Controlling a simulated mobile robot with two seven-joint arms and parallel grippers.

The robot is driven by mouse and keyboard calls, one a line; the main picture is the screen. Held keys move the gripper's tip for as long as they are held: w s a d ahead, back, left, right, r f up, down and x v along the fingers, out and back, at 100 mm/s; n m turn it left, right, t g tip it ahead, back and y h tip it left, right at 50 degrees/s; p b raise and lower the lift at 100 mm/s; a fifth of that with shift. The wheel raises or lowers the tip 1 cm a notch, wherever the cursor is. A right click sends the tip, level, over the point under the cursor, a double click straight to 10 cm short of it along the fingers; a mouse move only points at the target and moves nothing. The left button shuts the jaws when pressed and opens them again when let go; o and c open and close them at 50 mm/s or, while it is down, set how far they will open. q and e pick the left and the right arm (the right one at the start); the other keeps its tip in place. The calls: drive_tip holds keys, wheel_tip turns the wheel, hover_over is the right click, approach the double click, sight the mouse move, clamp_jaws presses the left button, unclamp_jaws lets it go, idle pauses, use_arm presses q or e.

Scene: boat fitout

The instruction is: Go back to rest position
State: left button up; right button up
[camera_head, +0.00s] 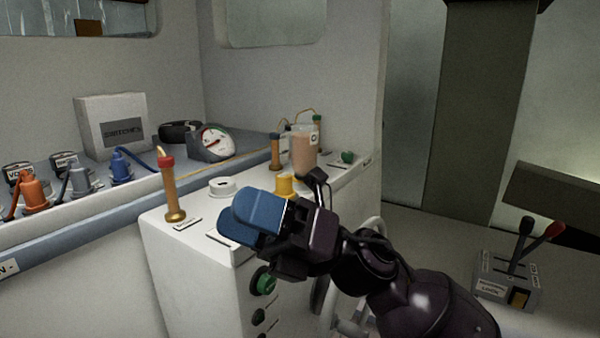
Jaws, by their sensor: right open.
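My right gripper (250,215) is in the middle of the camera_head view, its arm coming in from the lower right. Its blue fingers point left, above the front part of the white cabinet top (205,215). The gripper is open, and nothing shows between its fingers. It hides part of the cabinet's top and front. My left gripper is not in view.
A copper post with a red collar (169,185) and a white ring (222,186) stand left of the gripper. A yellow part (287,185) and a tan cup (303,152) stand behind it. A lever box (505,280) stands at right.

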drive_tip(key=w+d+f+m+t+h, duration=0.3)
drive_tip(key=d+f+m+t+h, duration=0.8)
drive_tip(key=m, duration=0.6)
drive_tip(key=w+d+f+m+t+h, duration=0.3)
drive_tip(key=d+f+m+t+h, duration=0.5)
drive_tip(key=m+t, duration=0.65)
drive_tip(key=s+d+f+m+g+h, duration=0.3)
drive_tip(key=s+d+f+m+g, duration=0.3)
drive_tip(key=s+f, duration=0.3)
drive_tip(key=s+d+f+m+g+h, duration=0.3)
drive_tip(key=s+d+f+m+g, duration=0.3)
drive_tip(key=f, duration=0.6)
drive_tip(key=s+d+f+m+g, duration=0.15)
drive_tip(key=s+g, duration=0.25)
drive_tip(key=s, duration=0.6)
drive_tip(key=s+d+f+m+g, duration=0.1)
drive_tip(key=s+f+g, duration=0.3)
drive_tip(key=s, duration=0.5)
drive_tip(key=w+f+n+t+y+p, duration=0.1)
drive_tip(key=w+t+p, duration=0.2)
drive_tip(key=w+t, duration=0.6)
drive_tip(key=shift+w+a+f+p, duration=0.15)
drive_tip(key=shift+w+f+p, duration=0.2)
drive_tip(key=shift+w, duration=0.4)
